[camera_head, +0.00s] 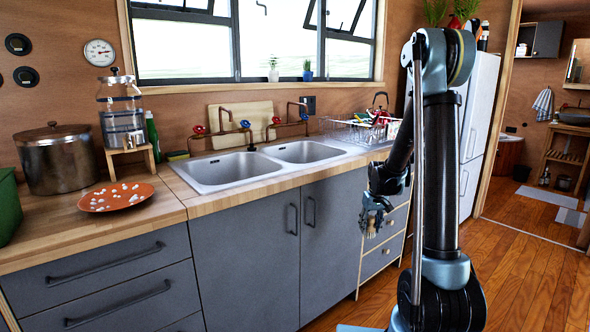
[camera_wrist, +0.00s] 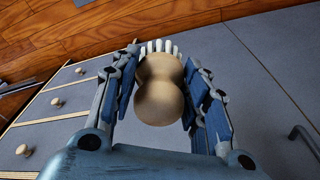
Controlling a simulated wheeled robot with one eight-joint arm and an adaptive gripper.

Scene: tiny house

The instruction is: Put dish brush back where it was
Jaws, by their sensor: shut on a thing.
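The dish brush (camera_wrist: 160,88) has a rounded tan wooden body with pale bristles at its far end in the wrist view. My gripper (camera_wrist: 160,75) is shut on it, with blue-padded fingers on both sides of the wood. In the head view my gripper (camera_head: 372,220) hangs in front of the grey lower cabinets, below counter height, with the brush small and partly hidden by the fingers.
A double sink (camera_head: 228,169) with red and blue taps is set in the wooden counter (camera_head: 180,187). A wire dish rack (camera_head: 345,130) with colourful items stands right of it. An orange plate (camera_head: 116,197) with white bits lies left. Wooden floor (camera_head: 520,270) is clear at right.

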